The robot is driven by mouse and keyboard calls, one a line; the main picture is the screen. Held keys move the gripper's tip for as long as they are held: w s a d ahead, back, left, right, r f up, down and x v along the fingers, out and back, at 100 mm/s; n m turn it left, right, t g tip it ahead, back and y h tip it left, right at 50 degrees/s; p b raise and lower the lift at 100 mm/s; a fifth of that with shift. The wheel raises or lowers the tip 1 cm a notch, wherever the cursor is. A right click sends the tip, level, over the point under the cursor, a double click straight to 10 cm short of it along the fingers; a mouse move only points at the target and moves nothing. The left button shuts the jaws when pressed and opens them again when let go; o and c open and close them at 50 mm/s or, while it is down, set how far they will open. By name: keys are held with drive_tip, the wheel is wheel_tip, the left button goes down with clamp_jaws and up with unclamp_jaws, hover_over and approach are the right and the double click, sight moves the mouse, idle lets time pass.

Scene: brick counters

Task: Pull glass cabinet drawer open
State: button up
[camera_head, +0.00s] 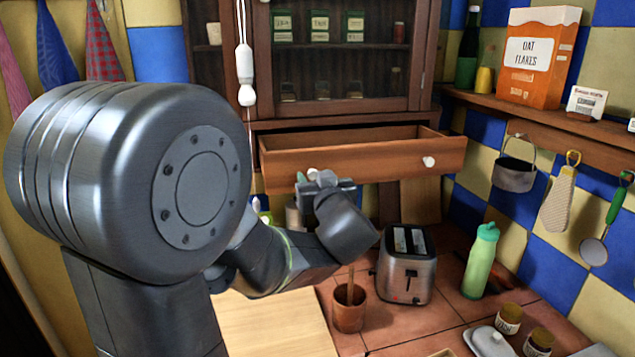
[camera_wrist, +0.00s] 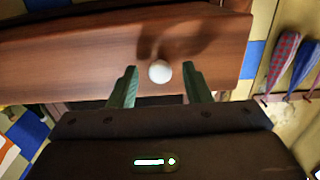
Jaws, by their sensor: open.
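The glass cabinet (camera_head: 263,60) stands against the back wall with jars and boxes behind its panes. Its wooden drawer (camera_head: 385,158) sticks out below the glass, pulled open, with a dark gap showing behind its front. A white knob (camera_head: 429,162) is at the right of the drawer front. Another white knob (camera_wrist: 159,71) shows in the wrist view between the two fingertips of my gripper (camera_wrist: 158,85). The fingers are open, one on each side of the knob and apart from it. In the head view my gripper (camera_head: 325,180) is at the left part of the drawer front.
A toaster (camera_head: 405,265), a green bottle (camera_head: 481,262) and a brown cup (camera_head: 348,307) stand on the tiled counter below the drawer. A shelf (camera_head: 560,123) with an oat flakes box (camera_head: 538,58) and hanging utensils is at the right. A white pull (camera_head: 245,75) hangs before the cabinet.

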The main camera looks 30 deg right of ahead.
drive_tip(key=b+v, duration=0.1)
drive_tip(key=v, duration=1.3)
drive_tip(key=shift+w, duration=0.15)
drive_tip(key=p+x, duration=0.1)
drive_tip(key=x, duration=1.2)
drive_tip(key=shift+w+d, duration=0.15)
drive_tip(key=shift+w, duration=0.25)
